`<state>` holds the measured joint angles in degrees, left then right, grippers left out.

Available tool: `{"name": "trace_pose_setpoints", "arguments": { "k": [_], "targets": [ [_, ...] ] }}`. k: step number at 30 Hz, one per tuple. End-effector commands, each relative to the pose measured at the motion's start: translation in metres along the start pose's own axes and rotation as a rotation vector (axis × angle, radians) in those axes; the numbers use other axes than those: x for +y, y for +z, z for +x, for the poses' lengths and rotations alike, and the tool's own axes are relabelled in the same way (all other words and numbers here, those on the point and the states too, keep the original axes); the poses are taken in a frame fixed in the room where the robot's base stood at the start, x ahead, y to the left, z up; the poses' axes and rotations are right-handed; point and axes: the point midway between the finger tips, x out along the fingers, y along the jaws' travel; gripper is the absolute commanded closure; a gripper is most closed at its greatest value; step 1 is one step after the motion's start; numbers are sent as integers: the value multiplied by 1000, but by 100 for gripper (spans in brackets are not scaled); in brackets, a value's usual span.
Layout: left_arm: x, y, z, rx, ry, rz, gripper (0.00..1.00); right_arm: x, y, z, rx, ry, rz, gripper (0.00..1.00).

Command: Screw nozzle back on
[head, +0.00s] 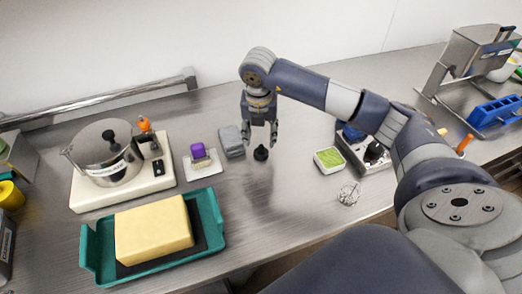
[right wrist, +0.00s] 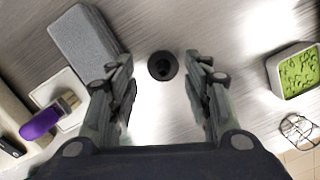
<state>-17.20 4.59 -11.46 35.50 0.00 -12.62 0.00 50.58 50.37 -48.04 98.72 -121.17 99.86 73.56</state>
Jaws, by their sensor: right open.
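A small black round piece with a raised middle, which looks like the nozzle (head: 261,154), stands on the steel worktop. In the right wrist view the nozzle (right wrist: 163,66) shows between and just beyond the fingertips. My right gripper (head: 260,139) points down, open and empty, above the nozzle; I see no contact. In the right wrist view the right gripper (right wrist: 160,76) has its fingers wide apart. A white-based machine with a metal bowl (head: 105,160) stands at the left; I cannot tell where the nozzle fits. My left gripper is out of view.
A grey block (head: 231,141) and a purple-handled brush (head: 198,152) lie left of the nozzle. A teal tray (head: 95,245) holds a yellow block (head: 153,233). A green-filled dish (head: 329,160) and a wire ball (head: 349,194) lie to the right. The worktop in front of the nozzle is clear.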

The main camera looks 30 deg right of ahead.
Motion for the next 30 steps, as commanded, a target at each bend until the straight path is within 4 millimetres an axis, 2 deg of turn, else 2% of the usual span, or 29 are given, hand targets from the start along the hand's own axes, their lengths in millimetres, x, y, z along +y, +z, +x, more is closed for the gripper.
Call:
{"name": "trace_pose_setpoints", "arguments": {
  "k": [5,9,12,22,25,30],
  "targets": [
    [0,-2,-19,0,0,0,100,-4,-10,21,6,-5,0,54],
    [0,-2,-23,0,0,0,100,-3,-10,40,4,-3,1,54],
    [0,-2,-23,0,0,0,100,-3,-10,47,2,-1,0,54],
    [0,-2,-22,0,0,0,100,-3,-9,48,1,-1,0,54],
    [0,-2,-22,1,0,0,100,-3,-9,48,1,-1,0,72],
    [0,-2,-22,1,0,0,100,-3,-9,48,1,-1,0,72]
  ]
}}
